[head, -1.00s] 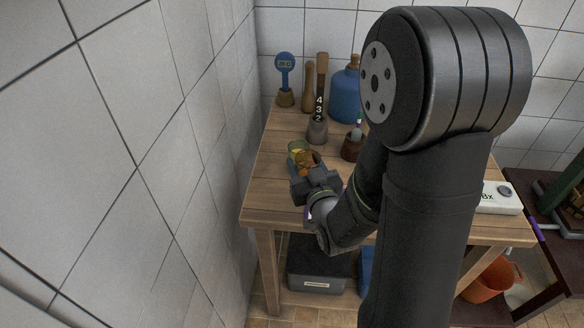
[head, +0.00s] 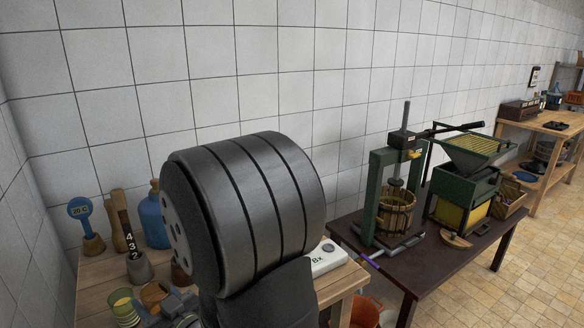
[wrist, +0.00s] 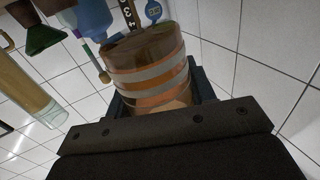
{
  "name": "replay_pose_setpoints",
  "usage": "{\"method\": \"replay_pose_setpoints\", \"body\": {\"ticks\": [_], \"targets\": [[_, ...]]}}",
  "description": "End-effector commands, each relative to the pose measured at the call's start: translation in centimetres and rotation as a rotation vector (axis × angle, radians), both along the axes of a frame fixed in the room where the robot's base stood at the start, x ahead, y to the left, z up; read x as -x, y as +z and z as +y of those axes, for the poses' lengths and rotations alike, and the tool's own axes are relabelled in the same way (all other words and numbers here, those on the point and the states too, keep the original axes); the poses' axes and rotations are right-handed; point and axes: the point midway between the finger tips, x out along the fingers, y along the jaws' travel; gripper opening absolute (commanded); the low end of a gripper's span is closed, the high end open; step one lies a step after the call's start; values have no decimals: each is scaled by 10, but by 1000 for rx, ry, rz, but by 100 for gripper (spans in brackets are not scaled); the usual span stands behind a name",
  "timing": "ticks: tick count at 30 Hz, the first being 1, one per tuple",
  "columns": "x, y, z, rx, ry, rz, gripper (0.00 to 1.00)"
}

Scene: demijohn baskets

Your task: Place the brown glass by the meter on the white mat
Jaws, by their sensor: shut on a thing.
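The brown glass (wrist: 150,65), banded with pale stripes, stands between the two fingers of my gripper (wrist: 160,98) in the wrist view. The fingers are shut on its sides. In the head view the brown glass (head: 154,294) shows at the lower left, just right of a yellow-green glass (head: 122,306). My gripper (head: 172,308) there is partly cut off by the lower edge. The white meter marked "Bx" (head: 328,259) lies on the wooden table, right of my arm. I see no white mat; my arm hides much of the table.
A blue thermometer (head: 80,208), a numbered stick (head: 127,232) in a grey holder and a blue bottle (head: 154,220) stand at the table's back left. A dark table with a press (head: 395,212) and a crusher (head: 468,190) stands right. An orange bucket (head: 364,312) is below.

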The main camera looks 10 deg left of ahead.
Motion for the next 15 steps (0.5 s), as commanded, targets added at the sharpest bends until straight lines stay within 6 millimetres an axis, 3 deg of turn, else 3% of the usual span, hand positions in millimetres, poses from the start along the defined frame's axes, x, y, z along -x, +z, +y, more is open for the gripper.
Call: {"method": "replay_pose_setpoints", "body": {"ticks": [8, 15], "targets": [[-64, -13, -34, -3, -152, 2, 17], [-134, -29, -90, -7, -340, 2, 17]]}}
